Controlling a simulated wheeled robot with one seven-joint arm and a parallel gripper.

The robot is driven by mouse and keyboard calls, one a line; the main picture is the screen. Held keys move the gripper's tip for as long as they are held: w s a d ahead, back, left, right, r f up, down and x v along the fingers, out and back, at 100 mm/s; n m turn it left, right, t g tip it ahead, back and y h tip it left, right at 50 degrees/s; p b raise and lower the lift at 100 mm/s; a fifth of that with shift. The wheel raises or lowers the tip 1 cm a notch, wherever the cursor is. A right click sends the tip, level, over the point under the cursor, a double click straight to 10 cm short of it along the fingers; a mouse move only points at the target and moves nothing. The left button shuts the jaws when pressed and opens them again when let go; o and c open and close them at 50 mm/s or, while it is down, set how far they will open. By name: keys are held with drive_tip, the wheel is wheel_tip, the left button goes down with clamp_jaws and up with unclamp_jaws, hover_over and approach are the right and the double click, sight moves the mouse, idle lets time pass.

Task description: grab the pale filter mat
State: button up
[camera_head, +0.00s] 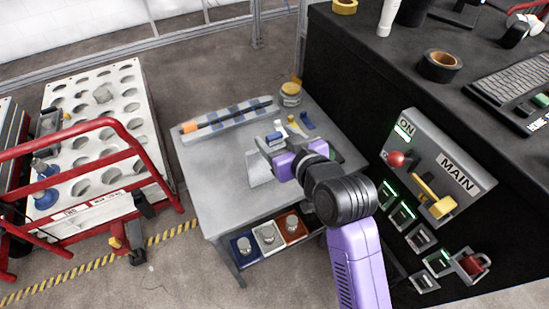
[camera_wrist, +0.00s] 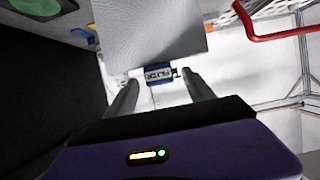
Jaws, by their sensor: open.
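The pale filter mat (camera_head: 259,169) shows in the head view as a light sheet at the middle of the grey table, partly hidden by my gripper (camera_head: 268,148). In the wrist view a pale, finely textured sheet (camera_wrist: 150,28), which looks like the mat, fills the upper middle. My two fingers (camera_wrist: 160,78) are spread, and the sheet's near edge lies just beyond their tips. A small blue labelled piece (camera_wrist: 158,72) shows at that edge, between the fingertips. Nothing is visibly held. I cannot tell whether the fingers touch the sheet.
The table (camera_head: 210,165) carries a long tray (camera_head: 226,120) and a jar (camera_head: 290,95) at its back. Small bins (camera_head: 268,238) sit below. A black bench with a switch panel (camera_head: 435,165) stands close on the right. A red rail (camera_head: 90,130) and a holed rack stand left.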

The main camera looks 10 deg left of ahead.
clamp_jaws()
drive_tip(key=shift+r, duration=0.15)
